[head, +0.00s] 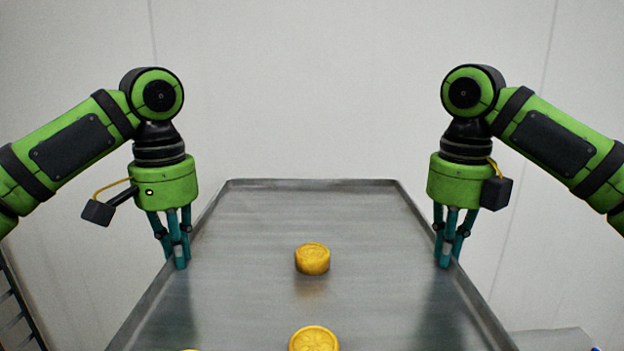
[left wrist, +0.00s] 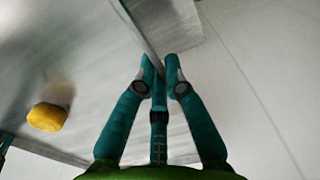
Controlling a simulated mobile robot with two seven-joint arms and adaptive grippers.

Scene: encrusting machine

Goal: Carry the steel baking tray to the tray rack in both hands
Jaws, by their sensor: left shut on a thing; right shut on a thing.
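The steel baking tray (head: 255,225) fills the lower middle of the head view, its far edge toward the wall and its near part cut off. Yellow round cakes lie on it: one in the middle (head: 312,259), one nearer (head: 314,339), and a sliver of another at the bottom edge. My left gripper (head: 178,262) is shut on the tray's left rim, fingers pointing down. My right gripper (head: 446,262) is shut on the right rim at about the same depth. In the left wrist view the teal fingers (left wrist: 160,65) close at the tray's rim, with a yellow cake (left wrist: 47,117) beside them.
A plain pale wall (head: 310,80) stands behind the tray. A dark slatted frame (head: 18,315) shows at the lower left edge. A grey flat surface (head: 553,341) lies at the lower right, beyond the tray's right rim.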

